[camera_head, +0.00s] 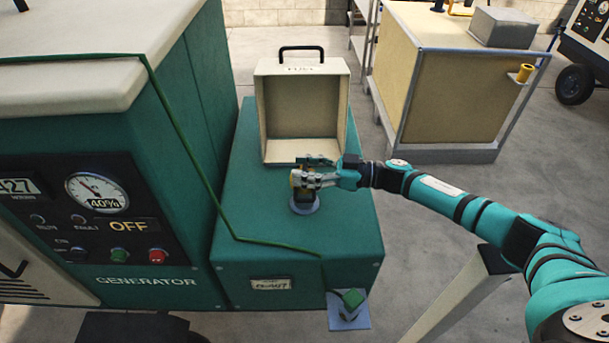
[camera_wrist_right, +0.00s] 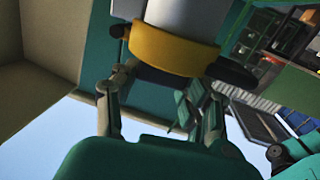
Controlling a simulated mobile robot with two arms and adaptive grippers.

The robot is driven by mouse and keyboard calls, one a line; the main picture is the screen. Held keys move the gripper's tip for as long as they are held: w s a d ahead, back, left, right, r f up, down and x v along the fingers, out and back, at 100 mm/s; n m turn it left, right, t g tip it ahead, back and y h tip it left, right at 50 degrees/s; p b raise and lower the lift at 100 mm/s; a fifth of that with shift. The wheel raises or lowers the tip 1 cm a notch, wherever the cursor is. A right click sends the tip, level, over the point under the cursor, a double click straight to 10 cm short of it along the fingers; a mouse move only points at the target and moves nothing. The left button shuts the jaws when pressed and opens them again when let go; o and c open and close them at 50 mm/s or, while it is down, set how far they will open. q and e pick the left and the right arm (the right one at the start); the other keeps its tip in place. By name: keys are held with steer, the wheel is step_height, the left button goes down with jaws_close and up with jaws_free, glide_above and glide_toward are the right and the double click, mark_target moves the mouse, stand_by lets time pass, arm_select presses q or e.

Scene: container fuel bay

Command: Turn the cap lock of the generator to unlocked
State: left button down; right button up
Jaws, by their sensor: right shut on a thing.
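The generator (camera_head: 150,230) is a green cabinet at the left with a gauge and an "OFF" sign. A lower green box (camera_head: 330,235) adjoins its right side. On this box stands a small dark cap lock (camera_head: 302,194) with a touch of yellow, on a round grey collar (camera_head: 305,206). My right gripper (camera_head: 304,178) is shut on the upper part of the cap lock, reaching in from the right. The right wrist view shows a yellow band (camera_wrist_right: 172,50) and a dark bar near the fingers (camera_wrist_right: 165,115). The lock's marking is hidden. My left gripper is out of view.
An open-fronted cream box labelled "FUEL" (camera_head: 301,108) stands just behind the cap lock. A green cord (camera_head: 190,150) runs across the generator. A tan cabinet (camera_head: 450,90) stands at the back right.

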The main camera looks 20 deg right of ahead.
steer(key=shift+n+g+y+b, duration=0.5)
steer(key=shift+n+g+b, duration=0.45)
steer(key=shift+g, duration=0.35)
steer(key=o, duration=1.2)
steer(key=shift+d, duration=0.15)
steer(key=v, duration=1.1)
steer(key=shift+d, duration=0.35)
